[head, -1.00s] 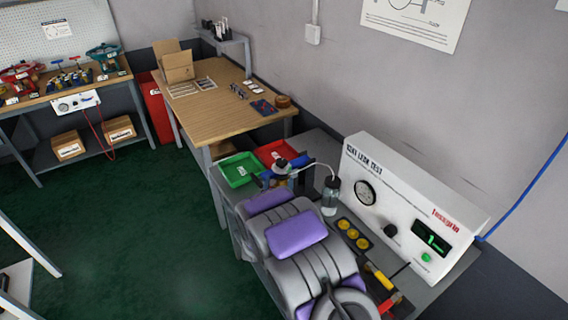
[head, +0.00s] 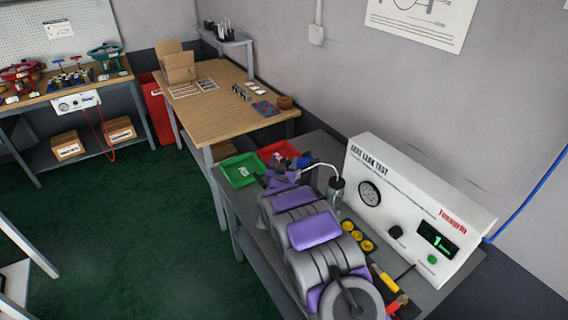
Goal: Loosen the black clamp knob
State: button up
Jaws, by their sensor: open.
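My grey and purple arm reaches from the lower right over the test bench, and my gripper (head: 278,178) is at its far end, beside the green and red trays. The gripper is small in the picture, and its fingers are hard to make out. A clamped part with blue pieces (head: 305,161) shows just beyond it, mostly hidden behind the arm. I cannot make out the black clamp knob there; the arm seems to cover that spot. Whether my gripper touches anything is not visible.
The white leak test panel (head: 415,205) with a gauge and a black dial knob (head: 395,231) stands along the wall at right. A clear bottle (head: 336,190) with a tube, yellow round pieces (head: 357,236), a green tray (head: 240,170) and a red tray (head: 278,151) are close by.

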jog(key=shift+d, duration=0.4)
jog(key=shift+c, duration=1.3)
jog(key=shift+a, duration=0.2)
jog(key=c, duration=0.7)
